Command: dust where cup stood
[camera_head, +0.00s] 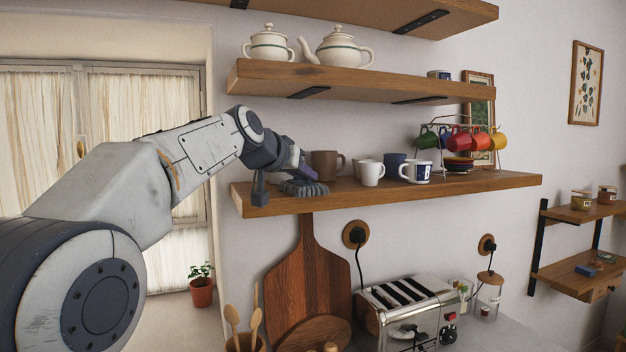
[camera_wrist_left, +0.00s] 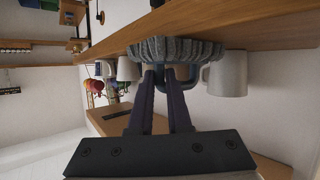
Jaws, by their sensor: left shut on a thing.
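My left gripper (camera_head: 297,172) is over the left part of the middle shelf (camera_head: 420,189), shut on a grey-blue ribbed duster (camera_head: 304,188). The duster rests on or just above the boards, near the shelf's left end. A brown mug (camera_head: 320,164) stands just behind and right of it. A white mug (camera_head: 371,173), a dark blue mug (camera_head: 394,166) and a white mug with a blue mark (camera_head: 416,172) stand further right. In the left wrist view the scene is upside down: the fingers (camera_wrist_left: 166,80) hold the duster (camera_wrist_left: 176,48), with a pale mug (camera_wrist_left: 228,74) beside it.
A wire rack with coloured mugs (camera_head: 460,139) stands at the right of the shelf. An upper shelf (camera_head: 350,84) with a teapot (camera_head: 338,48) hangs above the arm. A toaster (camera_head: 410,305) and a cutting board (camera_head: 306,270) are below.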

